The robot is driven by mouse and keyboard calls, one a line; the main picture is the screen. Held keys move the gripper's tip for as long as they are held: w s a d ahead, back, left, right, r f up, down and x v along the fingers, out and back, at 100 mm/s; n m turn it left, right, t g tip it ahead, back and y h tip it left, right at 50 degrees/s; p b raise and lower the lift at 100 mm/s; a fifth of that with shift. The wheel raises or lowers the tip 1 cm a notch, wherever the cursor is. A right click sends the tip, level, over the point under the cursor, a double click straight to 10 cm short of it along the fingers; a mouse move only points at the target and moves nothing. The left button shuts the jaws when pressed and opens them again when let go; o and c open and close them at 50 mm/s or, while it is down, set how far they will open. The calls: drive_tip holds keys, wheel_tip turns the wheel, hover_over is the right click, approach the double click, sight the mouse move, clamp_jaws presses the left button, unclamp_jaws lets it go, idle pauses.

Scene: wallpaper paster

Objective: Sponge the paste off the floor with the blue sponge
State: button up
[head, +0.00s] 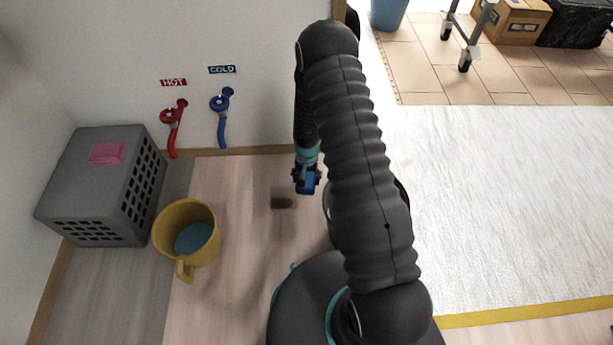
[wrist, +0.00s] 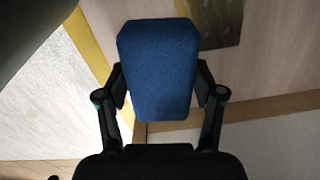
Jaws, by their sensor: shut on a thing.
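The blue sponge (wrist: 158,65) is gripped between the two fingers of my gripper (wrist: 161,95) in the wrist view. In the head view the sponge (head: 307,187) hangs below my gripper (head: 306,176), apparently above the floor; the exact gap is hard to judge. A dark brownish patch (head: 283,200), likely the paste, lies on the wooden floor just left of and nearer than the sponge. The patch (wrist: 218,18) also shows at the top of the wrist view, partly hidden behind the sponge.
A yellow bucket (head: 208,255) with blue contents stands at left. Red (head: 173,130) and blue (head: 222,118) taps are on the wall. A white sheet (head: 500,200) covers the right floor.

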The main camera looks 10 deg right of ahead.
drive_tip(key=shift+s+a+f, duration=0.1)
drive_tip(key=shift+f, duration=0.2)
drive_tip(key=shift+f, duration=0.1)
wheel_tip(320, 180, down, 6)
drive_tip(key=b, duration=0.5)
drive_tip(key=shift+f+b, duration=0.15)
drive_tip(key=shift+b, duration=0.2)
drive_tip(key=shift+f, duration=1.3)
idle(2.3)
idle(0.4)
drive_tip(key=shift+w+a, duration=0.5)
drive_tip(key=shift+a, duration=2.1)
drive_tip(key=shift+w+a, duration=0.55)
drive_tip(key=shift+a, duration=2.1)
drive_tip(key=shift+w+a, duration=0.5)
drive_tip(key=shift+a, duration=2.1)
